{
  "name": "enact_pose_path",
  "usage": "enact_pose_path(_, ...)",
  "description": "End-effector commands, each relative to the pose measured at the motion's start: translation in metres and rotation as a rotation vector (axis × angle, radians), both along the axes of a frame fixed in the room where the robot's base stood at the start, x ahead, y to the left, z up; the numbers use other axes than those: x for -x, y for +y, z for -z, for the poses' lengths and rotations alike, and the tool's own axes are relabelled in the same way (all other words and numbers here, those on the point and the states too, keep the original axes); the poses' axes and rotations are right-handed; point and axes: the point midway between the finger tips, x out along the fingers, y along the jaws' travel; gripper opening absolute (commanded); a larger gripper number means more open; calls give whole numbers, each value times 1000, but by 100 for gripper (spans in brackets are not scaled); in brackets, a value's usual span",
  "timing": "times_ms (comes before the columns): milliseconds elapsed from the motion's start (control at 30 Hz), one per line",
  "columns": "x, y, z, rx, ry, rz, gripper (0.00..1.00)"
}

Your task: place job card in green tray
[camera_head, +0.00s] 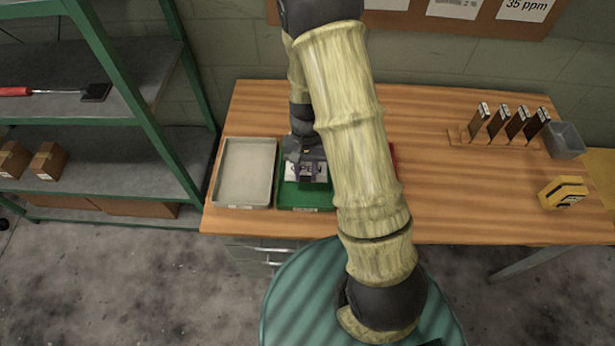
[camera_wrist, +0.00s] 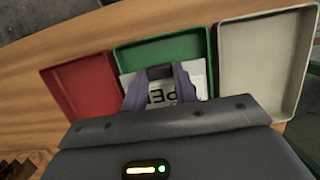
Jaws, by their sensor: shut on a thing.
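The job card (camera_head: 293,168) is a white card with large dark letters, partly hidden by my gripper. My gripper (camera_head: 309,178) is shut on the card over the green tray (camera_head: 306,207). In the wrist view my gripper (camera_wrist: 162,88) points at the green tray (camera_wrist: 158,51), with the card (camera_wrist: 200,80) between its fingers and overlapping the tray's near part. I cannot tell whether the card touches the tray floor. My arm hides the tray's right side in the head view.
A pale grey tray (camera_head: 245,172) stands left of the green one, and a red tray (camera_wrist: 85,87) is on its other side, mostly hidden by my arm in the head view. A card rack (camera_head: 505,130), a grey bin (camera_head: 565,140) and a yellow device (camera_head: 563,192) stand at the right.

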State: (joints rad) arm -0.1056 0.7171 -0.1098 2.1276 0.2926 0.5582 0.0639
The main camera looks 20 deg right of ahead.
Motion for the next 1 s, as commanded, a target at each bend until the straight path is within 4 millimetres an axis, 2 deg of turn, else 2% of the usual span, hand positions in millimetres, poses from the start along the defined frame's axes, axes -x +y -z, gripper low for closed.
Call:
enact_pose_path(400, 0, 0, 54, -1, 2, -1, 12)
enact_pose_path(767, 0, 0, 59, 0, 0, -1, 12)
enact_pose_path(867, 0, 0, 66, 0, 3, -1, 12)
enact_pose_path(1000, 0, 0, 86, 0, 3, 0, 12)
